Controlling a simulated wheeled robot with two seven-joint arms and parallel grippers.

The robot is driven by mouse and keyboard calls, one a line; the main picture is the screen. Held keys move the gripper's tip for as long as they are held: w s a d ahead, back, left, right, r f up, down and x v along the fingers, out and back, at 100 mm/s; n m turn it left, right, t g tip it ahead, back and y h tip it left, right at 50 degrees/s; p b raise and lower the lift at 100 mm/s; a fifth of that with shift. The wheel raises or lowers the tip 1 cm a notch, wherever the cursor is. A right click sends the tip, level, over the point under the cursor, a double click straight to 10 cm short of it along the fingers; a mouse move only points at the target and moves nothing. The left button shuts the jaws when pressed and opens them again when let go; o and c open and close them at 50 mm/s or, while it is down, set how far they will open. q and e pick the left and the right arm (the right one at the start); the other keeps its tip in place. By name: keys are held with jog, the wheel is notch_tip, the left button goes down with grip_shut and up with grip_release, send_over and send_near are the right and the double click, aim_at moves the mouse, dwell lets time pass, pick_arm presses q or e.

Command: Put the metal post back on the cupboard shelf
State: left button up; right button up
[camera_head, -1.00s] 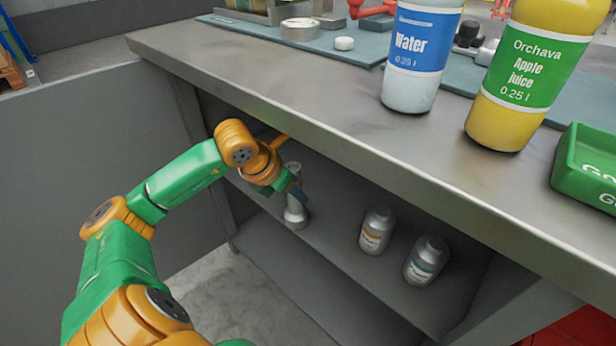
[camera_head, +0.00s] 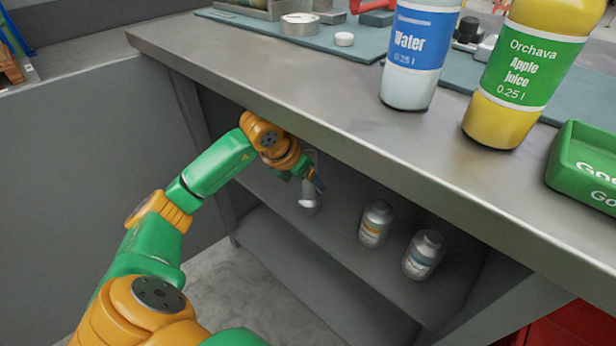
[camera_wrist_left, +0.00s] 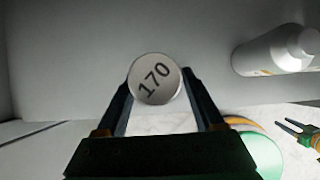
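The metal post (camera_head: 309,192) is a pale grey cylinder with a wider foot, upright at the cupboard's inner shelf (camera_head: 335,238). My left gripper (camera_head: 316,179) reaches under the worktop and is around its upper part. My right gripper (camera_wrist_left: 297,131) shows small in the left wrist view, prongs apart and empty.
Two grey labelled bottles (camera_head: 376,224) (camera_head: 423,255) stand on the shelf right of the post; one shows in the left wrist view (camera_wrist_left: 275,52). The worktop edge (camera_head: 330,150) overhangs my left arm. A water bottle (camera_head: 419,60), juice bottle (camera_head: 518,75) and green box (camera_head: 588,165) stand above.

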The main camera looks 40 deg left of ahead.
aim_at(304, 194)
pick_arm(q)
jog(key=shift+r, duration=0.15)
jog(key=shift+s+a+r+p, duration=0.1)
jog(key=shift+s+r+p, duration=0.1)
jog(key=shift+r, duration=0.15)
jog(key=shift+s+r+p, duration=0.1)
jog(key=shift+r+p, duration=0.1)
jog(key=shift+r, duration=0.1)
jog(key=s, duration=0.1)
jog(key=s+f+b, duration=0.1)
jog(key=s, duration=0.1)
jog(key=shift+s+a+b, duration=0.1)
jog(key=shift+s+b, duration=0.1)
jog(key=shift+b, duration=0.1)
jog(key=s+b, duration=0.3)
jog(key=s, duration=0.5)
jog(key=shift+s+a+r+b, duration=0.3)
jog(key=shift+a+b, duration=0.05)
jog(key=shift+b, duration=0.05)
pick_arm(e)
jog(key=w+r, duration=0.4)
jog(key=r, duration=0.4)
jog(key=shift+a+r+t, duration=0.4)
jog(key=shift+a, duration=0.05)
jog(key=shift+s, duration=0.15)
